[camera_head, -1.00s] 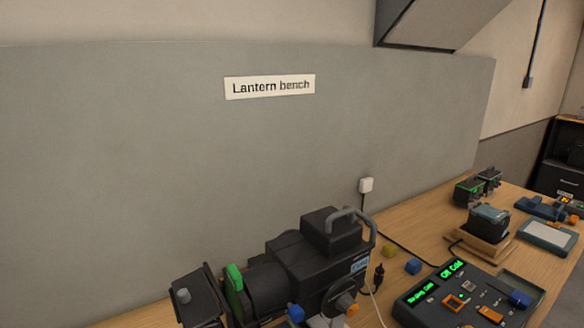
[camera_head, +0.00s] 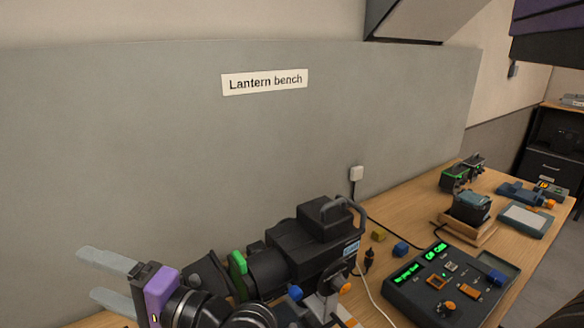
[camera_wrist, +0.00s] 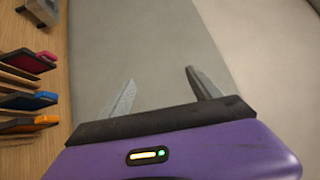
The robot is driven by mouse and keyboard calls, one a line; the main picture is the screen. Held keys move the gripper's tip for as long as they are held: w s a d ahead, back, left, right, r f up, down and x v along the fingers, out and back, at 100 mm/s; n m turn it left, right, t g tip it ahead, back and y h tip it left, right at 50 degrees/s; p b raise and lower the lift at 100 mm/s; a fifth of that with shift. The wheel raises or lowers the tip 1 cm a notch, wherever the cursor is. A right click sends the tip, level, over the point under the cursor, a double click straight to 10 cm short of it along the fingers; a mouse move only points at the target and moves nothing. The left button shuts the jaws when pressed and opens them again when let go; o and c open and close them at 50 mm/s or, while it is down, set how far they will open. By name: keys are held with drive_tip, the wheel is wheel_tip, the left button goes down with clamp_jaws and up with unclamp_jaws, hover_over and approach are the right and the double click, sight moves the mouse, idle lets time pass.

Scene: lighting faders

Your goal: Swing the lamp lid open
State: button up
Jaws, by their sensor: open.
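The black stage lantern (camera_head: 285,250) lies on the wooden bench in the head view, with a green tab (camera_head: 237,262) near its front. On its rear top is a boxy black housing (camera_head: 324,214) with a grey bar handle (camera_head: 350,206); I cannot tell where the lid's seam or hinge lies. My gripper (camera_head: 95,277) is open and empty, left of the lantern and pointing left, away from the housing. My purple wrist hides part of the lantern's lower front. In the wrist view the open fingers (camera_wrist: 160,78) face bare grey panel.
A control desk (camera_head: 445,285) with green displays stands right of the lantern. The wrist view shows pink, blue (camera_wrist: 28,101) and orange frames on the left.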

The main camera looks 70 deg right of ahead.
drive_tip(key=w+d+r+n+g+y, duration=0.2)
drive_tip(key=w+d+r+y, duration=0.15)
drive_tip(key=r, duration=0.45)
drive_tip(key=r+m+g+h, duration=0.2)
drive_tip(key=m+g+h, duration=0.75)
drive_tip(key=g, duration=0.75)
hover_over(334, 203)
drive_tip(key=shift+d+f+m+y+p, duration=0.1)
drive_tip(key=shift+d+m+y+p, duration=0.15)
drive_tip(key=shift+y, duration=0.2)
drive_tip(key=shift+f+m+y+p, duration=0.1)
drive_tip(key=shift+m+y, duration=0.2)
drive_tip(key=shift+y, duration=0.15)
wheel_tip(334, 203, down, 6)
drive_tip(key=b, duration=0.4)
drive_tip(key=shift+f, duration=0.15)
drive_tip(key=shift+f+b, duration=0.5)
drive_tip(key=shift+f, duration=0.35)
